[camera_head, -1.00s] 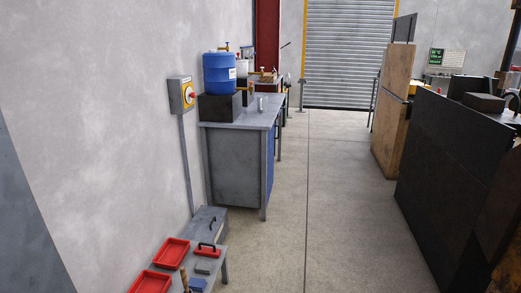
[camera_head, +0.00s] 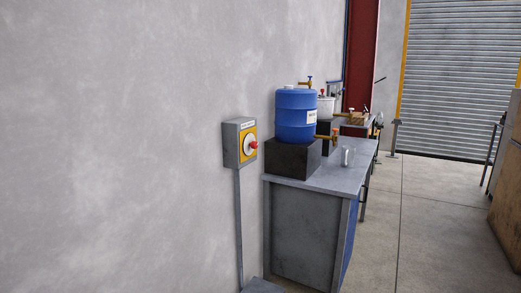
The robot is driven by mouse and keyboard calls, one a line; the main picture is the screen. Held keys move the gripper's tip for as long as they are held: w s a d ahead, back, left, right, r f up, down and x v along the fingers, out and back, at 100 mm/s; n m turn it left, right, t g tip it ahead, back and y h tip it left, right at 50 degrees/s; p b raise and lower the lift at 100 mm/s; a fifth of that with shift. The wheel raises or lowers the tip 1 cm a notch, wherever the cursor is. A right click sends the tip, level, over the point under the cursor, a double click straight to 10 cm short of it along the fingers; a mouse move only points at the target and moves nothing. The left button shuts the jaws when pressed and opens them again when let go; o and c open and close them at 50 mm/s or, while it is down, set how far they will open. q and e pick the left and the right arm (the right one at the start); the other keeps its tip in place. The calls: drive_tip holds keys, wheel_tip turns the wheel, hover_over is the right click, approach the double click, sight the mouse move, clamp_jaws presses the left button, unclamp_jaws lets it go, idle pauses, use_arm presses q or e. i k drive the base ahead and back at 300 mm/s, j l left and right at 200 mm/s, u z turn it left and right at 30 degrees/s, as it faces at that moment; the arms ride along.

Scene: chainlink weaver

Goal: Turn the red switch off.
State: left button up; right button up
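The red switch (camera_head: 253,146) is a red knob on a round pale disc with a yellow plate. It sits on the front of a grey box (camera_head: 233,143) fixed to the left wall, with a grey conduit running down below it. A label shows above the knob, too small to read. I cannot tell the switch's setting from here. Neither of my grippers is in the view.
A grey workbench (camera_head: 305,233) stands against the wall just right of the switch box. It carries a blue barrel (camera_head: 295,115) on a dark block (camera_head: 293,158) and a metal cup (camera_head: 348,156). Clear concrete floor (camera_head: 425,215) lies to the right.

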sight(253, 145)
drive_tip(key=i+l, duration=0.7)
